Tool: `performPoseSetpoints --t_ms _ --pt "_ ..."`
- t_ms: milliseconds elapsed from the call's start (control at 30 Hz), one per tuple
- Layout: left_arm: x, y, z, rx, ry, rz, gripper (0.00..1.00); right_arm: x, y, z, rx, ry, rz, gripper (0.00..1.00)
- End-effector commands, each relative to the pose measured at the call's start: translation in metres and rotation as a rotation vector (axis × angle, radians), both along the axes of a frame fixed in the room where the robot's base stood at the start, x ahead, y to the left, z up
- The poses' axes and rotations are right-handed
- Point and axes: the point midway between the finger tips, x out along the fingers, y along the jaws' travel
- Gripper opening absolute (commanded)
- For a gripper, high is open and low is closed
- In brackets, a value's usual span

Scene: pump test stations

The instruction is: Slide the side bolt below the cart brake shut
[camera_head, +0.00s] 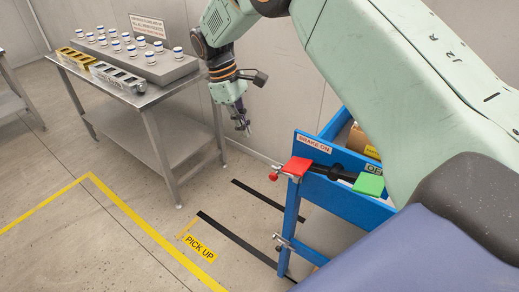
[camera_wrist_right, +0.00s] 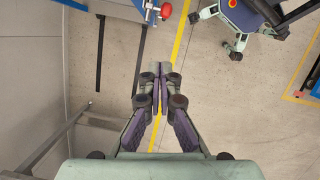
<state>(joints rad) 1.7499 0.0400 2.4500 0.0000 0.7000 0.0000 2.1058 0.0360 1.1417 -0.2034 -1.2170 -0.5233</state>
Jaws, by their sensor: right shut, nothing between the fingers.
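The blue cart (camera_head: 340,183) stands at the right of the head view. Its brake has a red plate (camera_head: 297,166) under a "BRAKE ON" label and a green plate (camera_head: 368,184) on a dark bar. Below the brake, a small metal side bolt (camera_head: 284,242) sits on the cart's leg; I cannot tell how far it is slid. My right gripper (camera_head: 244,130) points down in free air, left of and above the brake, apart from it. In the right wrist view its fingers (camera_wrist_right: 160,72) are together and empty. My left gripper is not in view.
A steel table (camera_head: 150,100) at left carries a grey block (camera_head: 145,65) with several white-and-blue capped vials and yellow and grey racks. Black strips (camera_head: 240,243), yellow tape and a "PICK UP" label (camera_head: 200,247) mark the floor. Floor between table and cart is clear.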

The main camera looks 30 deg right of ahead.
Motion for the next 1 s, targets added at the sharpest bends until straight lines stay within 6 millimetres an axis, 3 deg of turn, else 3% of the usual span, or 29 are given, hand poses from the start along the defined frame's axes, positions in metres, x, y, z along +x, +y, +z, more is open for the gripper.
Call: performPoseSetpoints --t_ms 533,800,1000 --pt "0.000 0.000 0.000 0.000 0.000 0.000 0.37 -0.025 -0.016 -0.094 0.000 0.005 -0.001 0.00" --pt "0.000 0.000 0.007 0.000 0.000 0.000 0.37 -0.050 -0.033 -0.096 0.001 0.002 -0.003 0.00" --pt "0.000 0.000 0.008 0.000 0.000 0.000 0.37 -0.056 -0.037 -0.098 0.001 0.000 -0.001 0.00"
